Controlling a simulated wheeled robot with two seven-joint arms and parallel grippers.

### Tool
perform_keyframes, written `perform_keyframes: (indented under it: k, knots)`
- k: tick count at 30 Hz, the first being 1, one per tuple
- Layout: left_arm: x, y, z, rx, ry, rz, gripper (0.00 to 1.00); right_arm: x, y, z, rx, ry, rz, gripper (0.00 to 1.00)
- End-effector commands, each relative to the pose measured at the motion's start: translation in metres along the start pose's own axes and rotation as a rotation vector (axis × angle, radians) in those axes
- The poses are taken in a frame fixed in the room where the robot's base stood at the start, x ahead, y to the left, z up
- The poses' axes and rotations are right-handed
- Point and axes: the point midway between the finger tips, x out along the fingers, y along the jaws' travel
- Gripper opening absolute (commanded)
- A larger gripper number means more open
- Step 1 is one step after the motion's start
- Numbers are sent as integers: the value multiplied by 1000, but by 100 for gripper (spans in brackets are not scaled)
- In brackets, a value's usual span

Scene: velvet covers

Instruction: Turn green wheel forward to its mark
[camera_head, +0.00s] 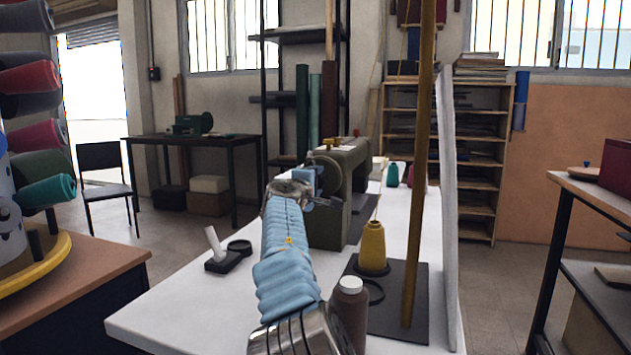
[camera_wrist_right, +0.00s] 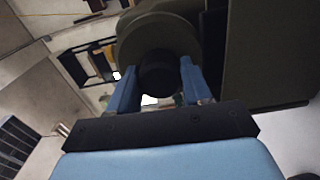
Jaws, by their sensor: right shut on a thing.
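An olive-green sewing machine (camera_head: 345,160) stands on the white table (camera_head: 190,300). Its green wheel (camera_head: 328,166) faces me at the machine's near end and is partly covered by my gripper. In the right wrist view the round wheel (camera_wrist_right: 150,32) is close ahead, with a dark knob (camera_wrist_right: 158,72) standing out from it. My right gripper (camera_wrist_right: 157,80) has its two blue fingers on either side of this knob and is shut on it. The gripper also shows in the head view (camera_head: 306,184). I cannot make out the mark. My left gripper is not in view.
A yellow thread cone (camera_head: 373,247) sits on a dark stand with an upright wooden pole (camera_head: 418,170), right of my arm. A small black holder (camera_head: 223,260) stands on the left, where the table is mostly clear.

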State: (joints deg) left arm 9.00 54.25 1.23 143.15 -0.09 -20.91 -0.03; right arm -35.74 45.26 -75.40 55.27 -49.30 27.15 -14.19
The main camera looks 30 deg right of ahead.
Motion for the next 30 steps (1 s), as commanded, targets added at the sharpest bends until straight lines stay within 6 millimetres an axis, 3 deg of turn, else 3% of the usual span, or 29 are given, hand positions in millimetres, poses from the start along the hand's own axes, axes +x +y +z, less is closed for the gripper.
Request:
perform_keyframes:
  k: [12,30]
  knots:
    - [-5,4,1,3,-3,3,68,1,-1,1,-246,-4,-5,18]
    - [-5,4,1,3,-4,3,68,1,-2,1,-306,-3,-4,18]
